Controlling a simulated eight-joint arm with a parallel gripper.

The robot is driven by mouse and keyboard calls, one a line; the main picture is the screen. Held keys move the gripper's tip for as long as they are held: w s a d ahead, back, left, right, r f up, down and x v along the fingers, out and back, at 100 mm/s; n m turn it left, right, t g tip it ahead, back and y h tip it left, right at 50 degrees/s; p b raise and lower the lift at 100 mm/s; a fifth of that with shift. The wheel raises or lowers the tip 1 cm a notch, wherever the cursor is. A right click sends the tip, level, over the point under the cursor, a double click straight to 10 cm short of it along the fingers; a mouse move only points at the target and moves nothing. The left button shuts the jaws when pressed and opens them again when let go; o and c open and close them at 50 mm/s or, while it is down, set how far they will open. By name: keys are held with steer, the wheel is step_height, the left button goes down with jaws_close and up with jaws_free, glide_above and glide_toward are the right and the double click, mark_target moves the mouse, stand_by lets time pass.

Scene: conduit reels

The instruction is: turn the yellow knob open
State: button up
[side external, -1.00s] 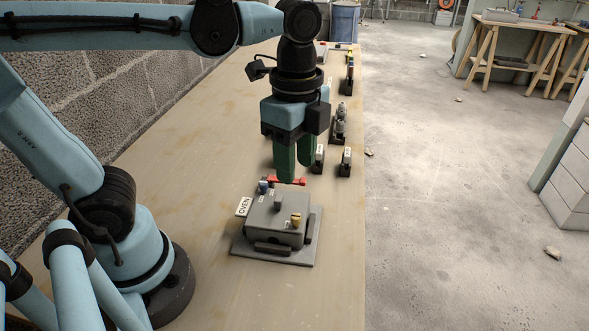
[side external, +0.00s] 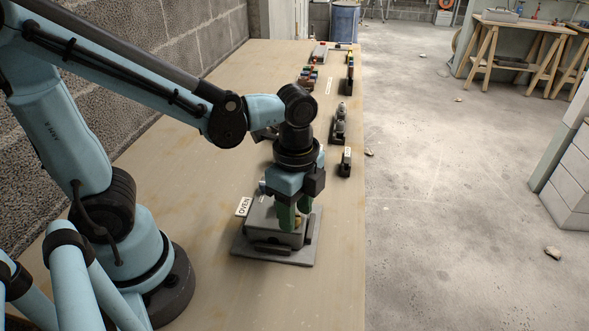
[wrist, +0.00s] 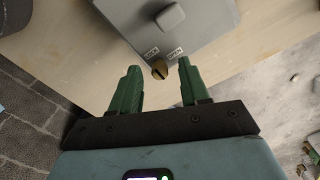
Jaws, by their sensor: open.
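The yellow knob (side external: 298,222) is on the grey box (side external: 265,232) by the OVEN label, mostly hidden behind my fingers in the side view. In the wrist view the knob (wrist: 160,71) shows as a small brass-yellow piece with a dark slot, at the edge of the grey box (wrist: 205,25). My gripper (side external: 295,214) points down over the box with green fingers apart. In the wrist view the knob appears between the fingertips of my gripper (wrist: 158,66), with gaps on both sides. I cannot tell how far the tips reach down beside it.
A larger grey knob (wrist: 171,17) stands on the box. The OVEN sign (side external: 243,207) is at its left. Small black-based fixtures (side external: 338,128) line the bench's right side. The bench's front is clear.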

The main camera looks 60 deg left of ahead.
steer(key=shift+f, duration=0.15)
jaws_close()
